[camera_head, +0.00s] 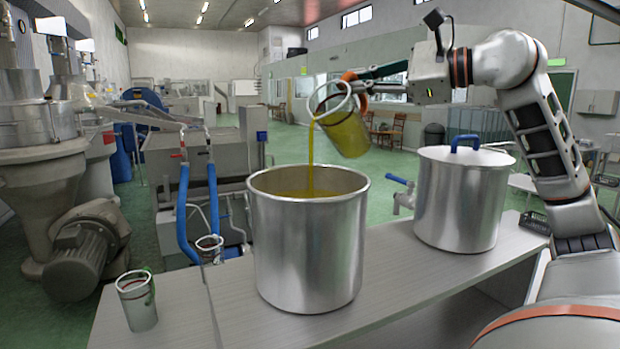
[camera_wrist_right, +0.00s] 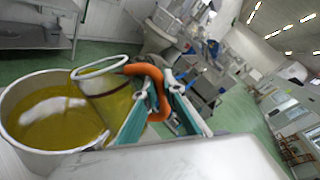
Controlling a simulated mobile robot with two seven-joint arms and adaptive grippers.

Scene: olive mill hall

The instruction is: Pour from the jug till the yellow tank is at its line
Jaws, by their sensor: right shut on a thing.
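The clear jug (camera_head: 345,132) with an orange handle is tilted to the left above the open steel tank (camera_head: 308,250). Yellow liquid fills its lower part, and a thin stream falls from its rim into the tank. In the right wrist view, the jug (camera_wrist_right: 108,98) partly covers the tank, whose pool of yellow liquid (camera_wrist_right: 50,118) lies below the rim. I see no level line in either view, and the tank's outside is plain steel, not yellow. My right gripper (camera_head: 354,76) is shut on the jug's handle. My left gripper is not in view.
A lidded steel pot (camera_head: 460,205) with a blue handle stands right of the tank, near a blue-levered tap (camera_head: 402,192). A clear cup (camera_head: 137,302) stands at the front left of the grey counter (camera_head: 395,275).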

